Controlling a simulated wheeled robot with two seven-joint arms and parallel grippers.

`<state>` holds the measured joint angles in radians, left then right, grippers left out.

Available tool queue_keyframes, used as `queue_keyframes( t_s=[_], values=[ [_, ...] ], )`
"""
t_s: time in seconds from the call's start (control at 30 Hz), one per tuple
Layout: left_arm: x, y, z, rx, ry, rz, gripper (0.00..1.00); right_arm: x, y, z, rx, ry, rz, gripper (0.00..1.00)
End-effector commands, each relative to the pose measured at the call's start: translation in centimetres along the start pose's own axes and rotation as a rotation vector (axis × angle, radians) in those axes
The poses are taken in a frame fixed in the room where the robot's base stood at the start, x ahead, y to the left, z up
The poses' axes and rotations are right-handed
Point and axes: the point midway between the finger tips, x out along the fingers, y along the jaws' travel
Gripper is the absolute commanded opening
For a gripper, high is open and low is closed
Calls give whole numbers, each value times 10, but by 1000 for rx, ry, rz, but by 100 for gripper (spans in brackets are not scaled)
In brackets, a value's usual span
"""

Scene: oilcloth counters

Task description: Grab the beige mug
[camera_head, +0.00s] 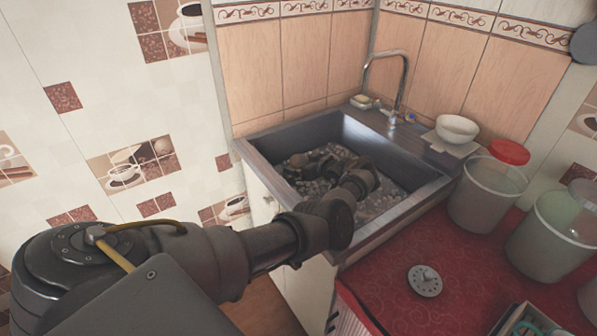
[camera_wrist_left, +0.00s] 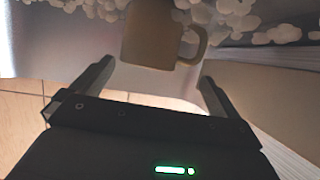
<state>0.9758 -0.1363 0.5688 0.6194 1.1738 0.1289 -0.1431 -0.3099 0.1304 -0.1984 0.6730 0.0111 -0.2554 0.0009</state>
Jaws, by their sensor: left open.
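The beige mug (camera_wrist_left: 152,38) shows at the top middle of the left wrist view, with its handle to the right. My left gripper (camera_wrist_left: 157,72) is open, with one finger on each side below the mug in that picture. The mug lies just beyond the fingertips and the fingers do not appear to hold it. In the head view my left gripper (camera_head: 318,166) reaches down into the sink, and I cannot make out the mug clearly there. My right gripper is not in view.
The metal sink (camera_head: 262,150) holds many pale foam-like lumps (camera_head: 375,205). A tap (camera_head: 402,75) and a white bowl (camera_head: 457,129) stand behind it. Several buckets stand on the right, on the red oilcloth counter (camera_head: 470,280). A round drain strainer (camera_head: 425,281) lies on the cloth.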

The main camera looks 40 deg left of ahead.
Motion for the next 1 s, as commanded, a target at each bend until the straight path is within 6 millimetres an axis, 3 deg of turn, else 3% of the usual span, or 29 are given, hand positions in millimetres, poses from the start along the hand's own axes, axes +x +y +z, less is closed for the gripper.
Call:
queue_keyframes(
  t_s=[0.13, 0.4, 1.0],
  values=[
    [16, 0, 1, 1, 1, 0, 100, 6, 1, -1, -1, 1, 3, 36],
    [19, 0, 0, 0, 1, 1, 100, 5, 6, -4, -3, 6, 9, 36],
    [19, 0, 2, 2, -2, 1, 23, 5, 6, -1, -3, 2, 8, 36]
  ],
)
